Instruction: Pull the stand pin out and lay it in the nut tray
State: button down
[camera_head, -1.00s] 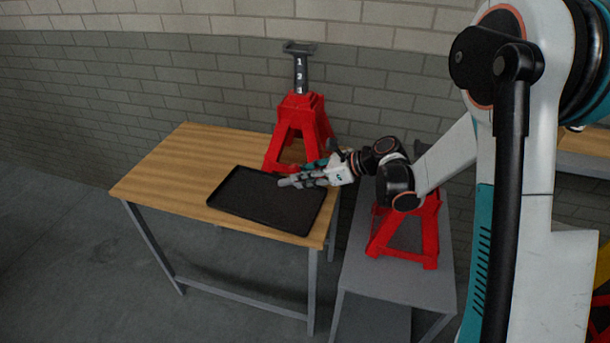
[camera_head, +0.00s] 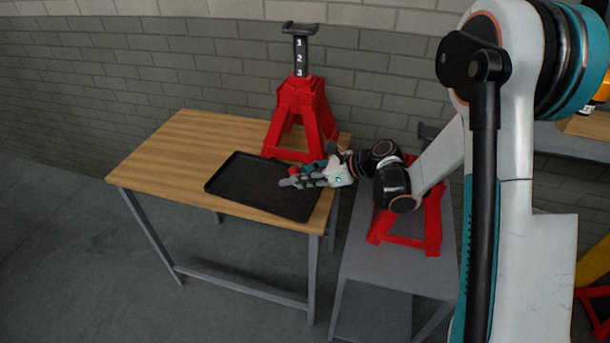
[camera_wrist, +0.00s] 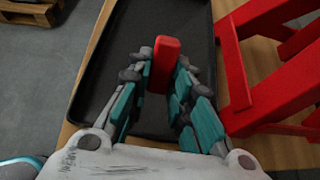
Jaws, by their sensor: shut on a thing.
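The stand pin (camera_wrist: 165,62) shows as a red, blocky piece between my fingers in the wrist view; the rest of it is hidden. My gripper (camera_wrist: 162,85) is shut on it. In the head view my gripper (camera_head: 288,183) is over the right part of the black nut tray (camera_head: 250,208), near the stand's foot. The tray also shows beneath my fingers in the wrist view (camera_wrist: 115,55); no pin or nut shows in its visible part. The red jack stand (camera_head: 300,105), with a dark post numbered 1, 2, 3, stands upright behind the tray.
The tray and stand are on a wooden table (camera_head: 160,165); its left part is clear. The stand's red legs (camera_wrist: 235,70) rise close to the right of my fingers. A second red stand (camera_head: 432,225) is on a grey bench (camera_head: 385,265) at the right, below my arm.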

jog(key=c, duration=1.4)
grip_release()
jog(key=shift+o, duration=0.2)
jog(key=v, duration=1.2)
